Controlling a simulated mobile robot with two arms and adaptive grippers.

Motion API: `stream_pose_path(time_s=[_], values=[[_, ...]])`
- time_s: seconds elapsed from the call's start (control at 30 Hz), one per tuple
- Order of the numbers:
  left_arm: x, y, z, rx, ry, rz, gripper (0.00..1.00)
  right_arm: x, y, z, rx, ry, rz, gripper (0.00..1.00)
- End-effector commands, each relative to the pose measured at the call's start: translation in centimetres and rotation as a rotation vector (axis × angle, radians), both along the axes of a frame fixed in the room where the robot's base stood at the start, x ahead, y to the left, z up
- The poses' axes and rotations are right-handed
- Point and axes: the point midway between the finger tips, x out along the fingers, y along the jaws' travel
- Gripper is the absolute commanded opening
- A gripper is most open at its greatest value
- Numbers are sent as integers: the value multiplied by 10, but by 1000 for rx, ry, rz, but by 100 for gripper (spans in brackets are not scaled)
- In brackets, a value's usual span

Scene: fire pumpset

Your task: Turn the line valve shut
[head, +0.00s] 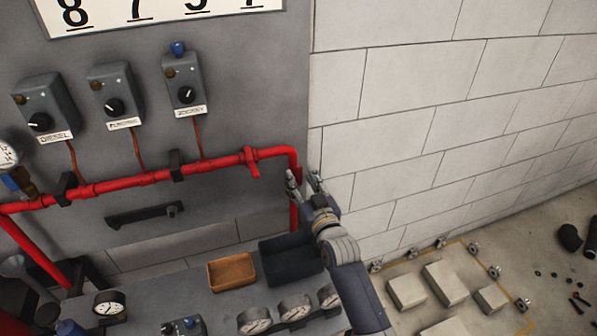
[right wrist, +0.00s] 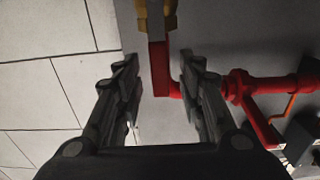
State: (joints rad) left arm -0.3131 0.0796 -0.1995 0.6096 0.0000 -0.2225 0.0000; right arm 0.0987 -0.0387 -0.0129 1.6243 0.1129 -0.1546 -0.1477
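A red pipe (head: 205,165) runs across the grey panel and bends down at its right end beside the panel's edge. My right gripper (head: 303,176) is at this bend, with its fingers apart and partly covering the downward section. In the right wrist view the open gripper (right wrist: 158,65) has the red pipe's end section (right wrist: 158,70) showing between its fingers, with no clear contact. My left gripper is out of view.
Several switch boxes (head: 115,95) hang above the pipe. Below are a black tray (head: 291,262), an orange-brown tray (head: 231,271) and several gauges (head: 295,307). A white block wall (head: 440,120) stands right of the panel. Pale blocks (head: 447,282) lie on the floor.

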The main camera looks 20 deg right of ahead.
Motion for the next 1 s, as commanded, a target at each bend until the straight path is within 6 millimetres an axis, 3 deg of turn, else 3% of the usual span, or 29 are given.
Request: stream_pose_path(time_s=[0.23,0.6,0.63,0.8,1.0], values=[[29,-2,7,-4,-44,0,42,23,1,1,-1,-1,0,36],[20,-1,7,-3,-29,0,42,27,1,0,-1,0,0,36],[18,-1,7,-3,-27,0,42,27,1,0,-1,0,0,34],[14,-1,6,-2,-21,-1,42,27,1,0,-1,0,0,0],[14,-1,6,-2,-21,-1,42,28,1,0,-3,0,0,0]])
